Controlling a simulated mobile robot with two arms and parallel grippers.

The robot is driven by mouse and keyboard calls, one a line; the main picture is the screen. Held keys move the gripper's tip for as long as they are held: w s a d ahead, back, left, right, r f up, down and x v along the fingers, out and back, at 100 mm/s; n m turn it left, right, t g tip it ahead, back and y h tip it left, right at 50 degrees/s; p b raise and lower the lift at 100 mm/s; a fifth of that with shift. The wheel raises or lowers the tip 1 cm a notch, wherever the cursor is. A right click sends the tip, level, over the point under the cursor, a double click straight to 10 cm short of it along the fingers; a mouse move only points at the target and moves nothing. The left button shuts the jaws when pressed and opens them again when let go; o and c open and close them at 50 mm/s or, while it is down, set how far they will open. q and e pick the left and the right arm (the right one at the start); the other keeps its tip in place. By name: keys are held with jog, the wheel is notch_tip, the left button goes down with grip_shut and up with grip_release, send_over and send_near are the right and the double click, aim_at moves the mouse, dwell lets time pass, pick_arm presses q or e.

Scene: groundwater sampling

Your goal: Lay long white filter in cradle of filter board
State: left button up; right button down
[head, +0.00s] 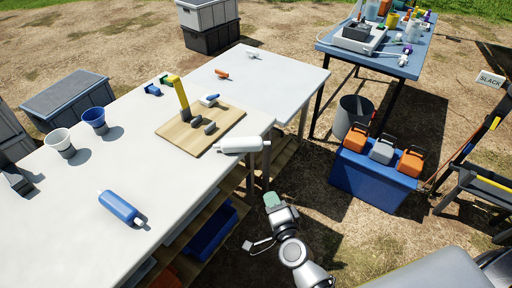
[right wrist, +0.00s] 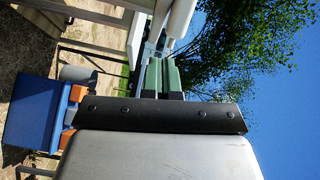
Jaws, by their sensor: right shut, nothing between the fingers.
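The long white filter (head: 242,145) lies at the table's right edge, just in front of the wooden filter board (head: 226,119). Its right end reaches past the corner; I cannot tell whether it touches the board. The board carries dark grey blocks (head: 202,126), apparently the cradle, and a yellow upright (head: 180,95). Nothing long and white lies on these blocks. My right gripper (head: 273,200) is off the table, below and to the right of the filter. Its green fingers (right wrist: 163,78) are shut and empty. A white cylinder, likely the filter, shows beyond them (right wrist: 181,18). My left gripper is out of view.
A blue cylinder (head: 120,207) lies near the table's front. Two cups (head: 95,119) stand at the left. A second white table (head: 285,78) adjoins behind. A blue crate with orange and grey items (head: 372,182) stands on the ground at the right.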

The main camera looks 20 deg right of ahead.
aim_at(250, 151)
jog(key=w+m+h, duration=0.1)
jog(key=w, duration=0.3)
jog(key=w+d+r+m, duration=0.1)
jog(key=w, duration=0.3)
jog(key=w+r+m+h, duration=0.1)
jog(key=w, duration=0.4)
jog(key=shift+d+r+h, duration=0.2)
jog(key=shift+d+h, duration=0.1)
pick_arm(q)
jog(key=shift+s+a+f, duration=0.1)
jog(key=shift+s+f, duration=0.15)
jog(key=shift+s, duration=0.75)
pick_arm(e)
jog(key=shift+w+a, duration=0.3)
jog(key=shift+w, duration=0.15)
jog(key=shift+w+a+b, duration=0.4)
jog(key=shift+w+a, duration=0.7)
jog(key=shift+w, duration=0.2)
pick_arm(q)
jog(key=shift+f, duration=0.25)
pick_arm(e)
jog(key=shift+s+d, duration=0.1)
jog(key=shift+d, duration=0.05)
